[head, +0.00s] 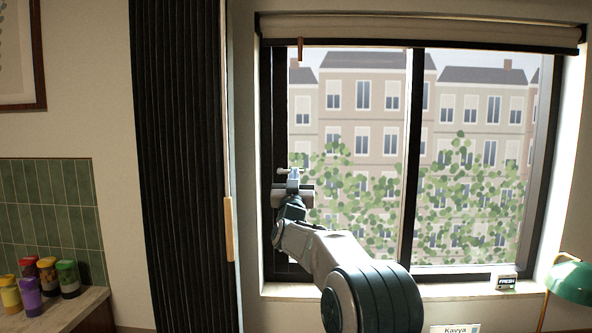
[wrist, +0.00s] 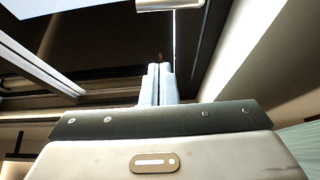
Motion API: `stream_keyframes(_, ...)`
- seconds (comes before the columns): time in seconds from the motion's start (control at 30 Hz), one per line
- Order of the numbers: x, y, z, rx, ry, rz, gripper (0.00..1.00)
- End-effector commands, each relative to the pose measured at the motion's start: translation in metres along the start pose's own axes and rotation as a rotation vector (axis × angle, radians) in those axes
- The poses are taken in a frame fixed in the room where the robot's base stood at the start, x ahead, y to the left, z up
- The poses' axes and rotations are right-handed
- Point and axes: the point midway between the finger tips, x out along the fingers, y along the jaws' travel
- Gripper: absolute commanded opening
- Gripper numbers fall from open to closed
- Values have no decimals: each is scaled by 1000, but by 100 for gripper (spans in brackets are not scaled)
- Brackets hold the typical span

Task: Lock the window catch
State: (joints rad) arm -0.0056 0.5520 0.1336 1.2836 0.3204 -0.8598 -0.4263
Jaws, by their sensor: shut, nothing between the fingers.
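My gripper (head: 292,180) is raised in front of the frame's left side. A small pale horizontal piece (head: 284,171), apparently the window catch, shows just above and beside my fingertips; its lock position cannot be told, and my gripper partly hides it. In the wrist view, my gripper (wrist: 158,72) has its two pale fingers together with nothing between them. A pale piece (wrist: 168,4) shows at the top edge of that view, apart from the fingertips in the picture.
A dark pleated curtain (head: 180,150) hangs left of the window, with a wooden strip (head: 228,228) at its edge. A rolled blind (head: 420,30) sits above. A small sign (head: 506,282) and green lamp (head: 572,281) are lower right; several jars (head: 68,278) stand lower left.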

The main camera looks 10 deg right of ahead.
Motion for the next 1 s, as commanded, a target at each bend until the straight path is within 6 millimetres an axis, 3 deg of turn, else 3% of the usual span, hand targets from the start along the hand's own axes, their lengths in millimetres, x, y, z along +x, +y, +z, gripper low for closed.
stream_keyframes(0.2, 33, 1, -2, 0, 0, 1, 0)
stream_keyframes(0.63, 82, 0, -2, 0, 0, 1, 0)
stream_keyframes(0.73, 73, 0, 19, 0, -5, 0, 0)
stream_keyframes(1.0, 66, 0, 37, 1, -1, 0, 0)
